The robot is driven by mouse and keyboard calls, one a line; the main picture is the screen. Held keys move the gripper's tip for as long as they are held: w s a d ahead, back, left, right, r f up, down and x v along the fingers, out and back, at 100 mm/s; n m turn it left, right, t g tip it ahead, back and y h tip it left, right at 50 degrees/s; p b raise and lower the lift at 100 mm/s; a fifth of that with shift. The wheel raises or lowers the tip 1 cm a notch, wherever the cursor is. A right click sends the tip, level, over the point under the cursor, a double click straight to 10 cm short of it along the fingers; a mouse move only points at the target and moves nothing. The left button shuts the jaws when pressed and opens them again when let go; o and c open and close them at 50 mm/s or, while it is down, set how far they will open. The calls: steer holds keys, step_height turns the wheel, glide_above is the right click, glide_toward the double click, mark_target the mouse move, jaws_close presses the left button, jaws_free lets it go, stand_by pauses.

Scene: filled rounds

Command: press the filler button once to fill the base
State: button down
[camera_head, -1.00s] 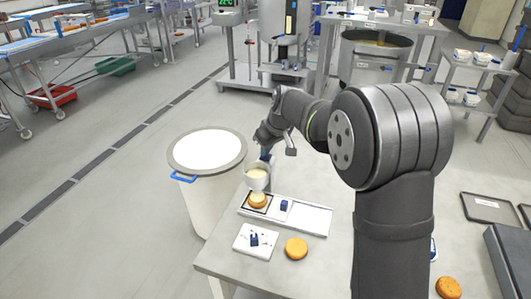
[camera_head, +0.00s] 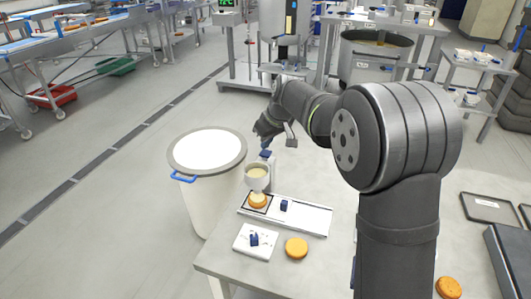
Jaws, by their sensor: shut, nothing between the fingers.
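The filler (camera_head: 257,184) stands at the far left of the table, a white funnel of pale cream on a post. Its blue button (camera_head: 265,155) shows on top of the post, just behind the funnel. A golden round base (camera_head: 257,201) sits under the funnel, in the dark-outlined square at the left end of the white tray. The funnel hides part of its top, so I cannot tell whether there is cream on it. My gripper (camera_head: 266,136) is shut and empty, just above the blue button with a small gap.
A small blue block (camera_head: 284,205) sits on the white tray (camera_head: 312,219). A white board (camera_head: 243,246) with another blue piece (camera_head: 254,239) lies in front. A loose golden round (camera_head: 296,248) lies beside it, another (camera_head: 449,287) at right. A large white bin (camera_head: 204,195) stands left.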

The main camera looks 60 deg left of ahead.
stand_by(0.3)
steer(key=shift+r, duration=3)
steer(key=shift+f, duration=0.1)
steer(key=shift+f, duration=3.65)
